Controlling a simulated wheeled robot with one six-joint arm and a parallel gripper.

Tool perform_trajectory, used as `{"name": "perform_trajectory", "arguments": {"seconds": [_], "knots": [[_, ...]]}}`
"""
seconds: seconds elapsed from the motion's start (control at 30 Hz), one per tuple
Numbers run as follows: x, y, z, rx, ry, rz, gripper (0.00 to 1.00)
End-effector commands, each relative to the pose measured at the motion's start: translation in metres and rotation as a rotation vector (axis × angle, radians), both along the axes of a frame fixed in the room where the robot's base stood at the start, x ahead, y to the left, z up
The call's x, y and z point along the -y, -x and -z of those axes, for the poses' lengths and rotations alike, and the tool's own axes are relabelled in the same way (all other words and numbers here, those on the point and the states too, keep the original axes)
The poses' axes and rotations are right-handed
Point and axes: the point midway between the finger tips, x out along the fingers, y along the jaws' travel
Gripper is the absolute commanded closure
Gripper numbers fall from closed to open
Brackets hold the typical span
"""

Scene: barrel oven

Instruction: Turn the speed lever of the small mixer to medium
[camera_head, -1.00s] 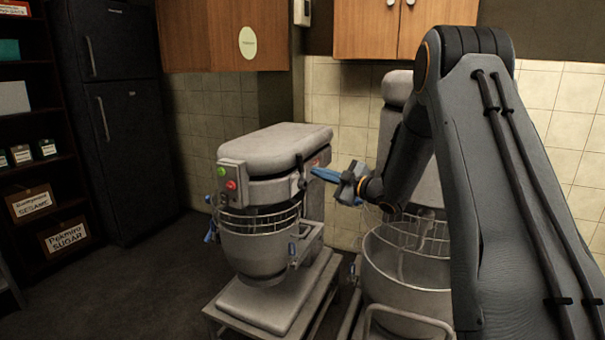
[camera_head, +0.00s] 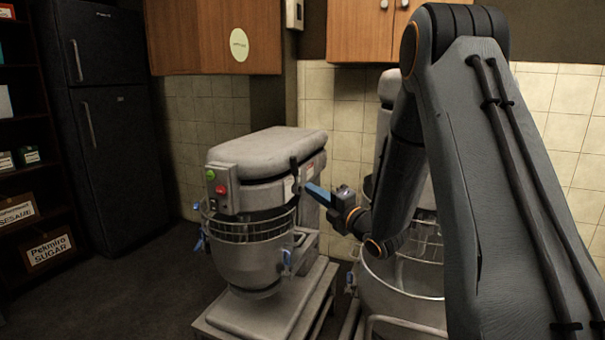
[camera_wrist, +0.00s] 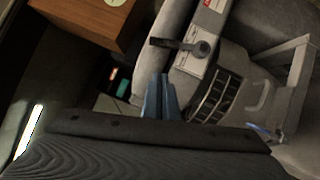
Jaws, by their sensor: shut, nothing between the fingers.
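The small mixer (camera_head: 255,157) stands on a low stand, with green and red buttons on its front panel. Its dark speed lever (camera_head: 295,175) is on the right side of the head and points up in the head view. In the wrist view the lever (camera_wrist: 178,44) sticks out from a round hub on a pale plate with markings too small to read. My gripper (camera_head: 309,188) has blue fingers, shut and empty, just to the right of the lever. In the wrist view the fingertips (camera_wrist: 160,76) are below the lever, with a visible gap.
A larger mixer with a big bowl (camera_head: 405,280) stands to the right, partly behind my arm. Wooden cabinets (camera_head: 215,38) hang above. A black fridge (camera_head: 105,130) and shelves are at the left, with open floor before them.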

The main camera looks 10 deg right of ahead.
Motion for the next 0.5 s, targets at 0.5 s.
{"name": "perform_trajectory", "arguments": {"seconds": [0.5], "knots": [[-0.025,-0.086,-0.017,0.000,-0.001,0.002,1.00]]}}
